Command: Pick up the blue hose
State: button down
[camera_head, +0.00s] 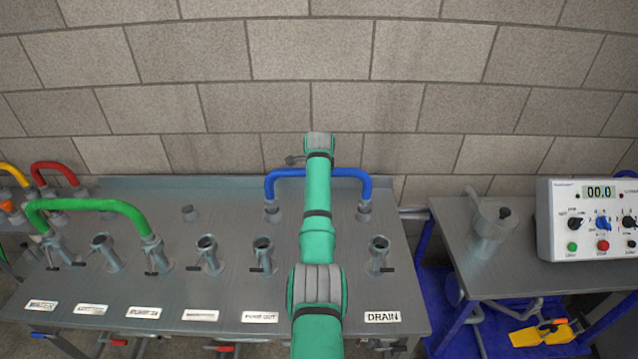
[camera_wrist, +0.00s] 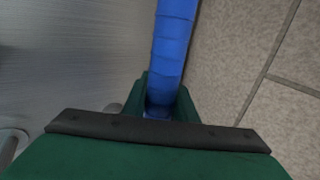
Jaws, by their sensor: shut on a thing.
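The blue hose (camera_head: 348,173) is a U-shaped bend at the back of the steel bench in the head view. Its two grey ends sit at the ports at the back of the bench. In the wrist view the blue hose (camera_wrist: 172,45) runs up from between the green fingers of my gripper (camera_wrist: 163,100), which is shut on it. In the head view my green arm reaches over the bench to the middle of the hose and hides that part, and the gripper itself is mostly hidden behind the arm.
The steel bench (camera_head: 215,275) has several upright ports and labels, one reading DRAIN (camera_head: 382,317). A green hose (camera_head: 95,205) arches at left, with red (camera_head: 55,168) and yellow (camera_head: 14,173) hoses beyond. A block wall (camera_head: 310,50) stands close behind. A control box (camera_head: 590,220) and a jug (camera_head: 492,228) are at right.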

jog(key=s+a+r, duration=0.1)
jog(key=s+r, duration=0.9)
jog(key=s, duration=0.4)
jog(key=shift+a+r, duration=0.2)
jog(key=shift+r, duration=0.2)
dwell(0.4)
